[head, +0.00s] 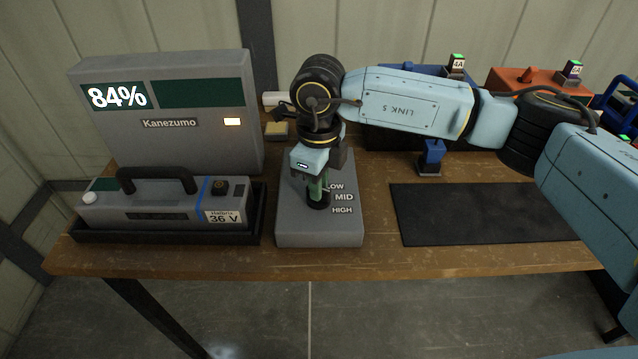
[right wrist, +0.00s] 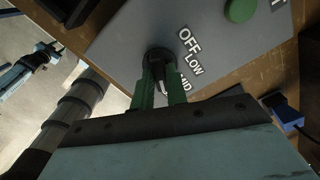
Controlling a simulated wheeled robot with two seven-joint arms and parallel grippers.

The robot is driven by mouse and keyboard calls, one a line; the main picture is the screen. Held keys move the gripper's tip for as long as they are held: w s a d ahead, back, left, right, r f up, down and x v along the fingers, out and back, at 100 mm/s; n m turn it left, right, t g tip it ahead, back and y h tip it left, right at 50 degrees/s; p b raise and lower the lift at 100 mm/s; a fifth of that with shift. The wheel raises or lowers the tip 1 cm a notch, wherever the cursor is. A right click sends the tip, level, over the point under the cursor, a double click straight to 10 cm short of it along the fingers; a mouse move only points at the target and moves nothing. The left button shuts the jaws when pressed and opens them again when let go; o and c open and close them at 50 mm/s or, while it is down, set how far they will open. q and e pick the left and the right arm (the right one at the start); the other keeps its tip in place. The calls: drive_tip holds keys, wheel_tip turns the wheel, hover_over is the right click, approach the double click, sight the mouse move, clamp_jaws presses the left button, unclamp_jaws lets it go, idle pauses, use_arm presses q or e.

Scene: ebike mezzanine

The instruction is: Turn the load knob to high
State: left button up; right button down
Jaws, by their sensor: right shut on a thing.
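The load knob box (head: 290,228) is a sloped grey block on the bench, printed LOW, MID and HIGH in the head view. The right wrist view shows OFF, LOW and part of MID; HIGH is hidden there. My right gripper (head: 318,190) points down over the box, its green fingers shut on the black load knob (right wrist: 158,58). In the right wrist view the knob's white-marked pointer lies between the fingers, on the MID side, away from OFF. I cannot tell its exact setting. A green button (right wrist: 240,10) sits on the box.
Left of the box, a Kanezumo charger (head: 200,140) reads 84%, with a 36 V battery (head: 150,207) in a black tray (head: 165,236) before it. A dark mat (head: 480,213) lies clear to the right. Blue and orange units (head: 505,82) stand behind my right arm.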

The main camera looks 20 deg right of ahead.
use_arm(q)
drive_tip(key=shift+f, duration=0.15)
use_arm(e)
drive_tip(key=shift+m, duration=0.4)
use_arm(q)
drive_tip(key=shift+d, duration=0.1)
drive_tip(key=shift+w, duration=0.15)
use_arm(e)
drive_tip(key=c, duration=1.4)
unclamp_jaws()
use_arm(q)
drive_tip(key=shift+d+r, duration=0.25)
drive_tip(key=shift+d, duration=0.1)
use_arm(e)
wheel_tip(320, 180, up, 14)
drive_tip(key=shift+f, duration=0.25)
